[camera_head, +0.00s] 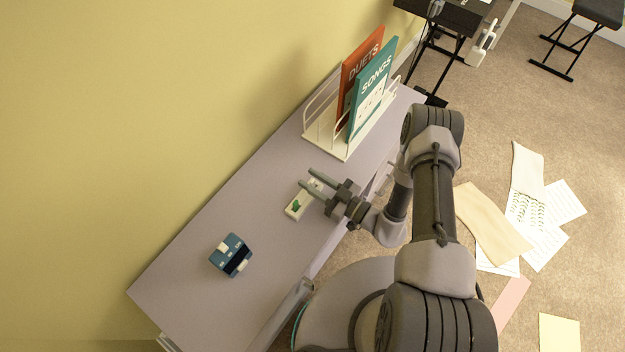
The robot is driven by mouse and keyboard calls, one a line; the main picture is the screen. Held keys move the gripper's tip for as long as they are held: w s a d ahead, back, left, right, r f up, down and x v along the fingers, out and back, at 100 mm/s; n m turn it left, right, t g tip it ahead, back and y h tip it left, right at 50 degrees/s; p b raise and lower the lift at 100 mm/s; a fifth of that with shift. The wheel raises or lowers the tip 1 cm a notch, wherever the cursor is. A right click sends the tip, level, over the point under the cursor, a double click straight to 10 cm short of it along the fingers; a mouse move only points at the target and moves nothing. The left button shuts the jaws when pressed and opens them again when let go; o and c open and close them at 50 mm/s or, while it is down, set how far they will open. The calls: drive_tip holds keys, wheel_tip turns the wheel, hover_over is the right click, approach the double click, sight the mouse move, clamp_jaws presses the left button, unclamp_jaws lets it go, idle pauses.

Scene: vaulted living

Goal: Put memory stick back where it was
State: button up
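A small white block or tray (306,204) with a green piece (296,205) on it lies on the grey-lilac cabinet top. I cannot tell whether the green piece is the memory stick; nothing else in view is clearly one. My gripper (308,178) points left over the far end of the white piece. Its two fingers are apart, with no held object visible between them. The fingers cover part of the white piece, and I cannot tell whether they touch it. A blue device (231,255) with white and dark parts sits nearer the front left of the top.
A white wire rack (345,148) holds an orange "DUETS" book (357,72) and a teal "SONGS" book (373,90) at the back of the cabinet top (190,290). A yellow wall borders its left. Papers (538,215) litter the carpet at right.

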drive_tip(key=shift+r, duration=0.2)
drive_tip(key=p+v, duration=0.3)
drive_tip(key=v, duration=0.8)
drive_tip(key=shift+s+d, duration=0.25)
drive_tip(key=shift+d, duration=0.05)
wheel_tip(320, 180, up, 16)
drive_tip(key=w+a+n+g, duration=0.15)
drive_tip(key=n+g, duration=0.75)
drive_tip(key=n, duration=1)
drive_tip(key=s+r+m+t+h, duration=0.1)
drive_tip(key=s+r+m+h, duration=0.3)
drive_tip(key=r+m, duration=0.4)
drive_tip(key=s+r+m+t+h, duration=0.1)
drive_tip(key=s+r+m+h, duration=0.2)
drive_tip(key=r+m, duration=0.5)
drive_tip(key=s+r+m+t+h, duration=0.1)
drive_tip(key=s+r+m+h, duration=0.3)
drive_tip(key=r+m, duration=0.5)
drive_tip(key=m+h, duration=0.1)
drive_tip(key=m, duration=0.7)
drive_tip(key=shift+s+d+m+t, duration=0.3)
drive_tip(key=shift+d+t, duration=0.05)
drive_tip(key=shift+t, duration=0.05)
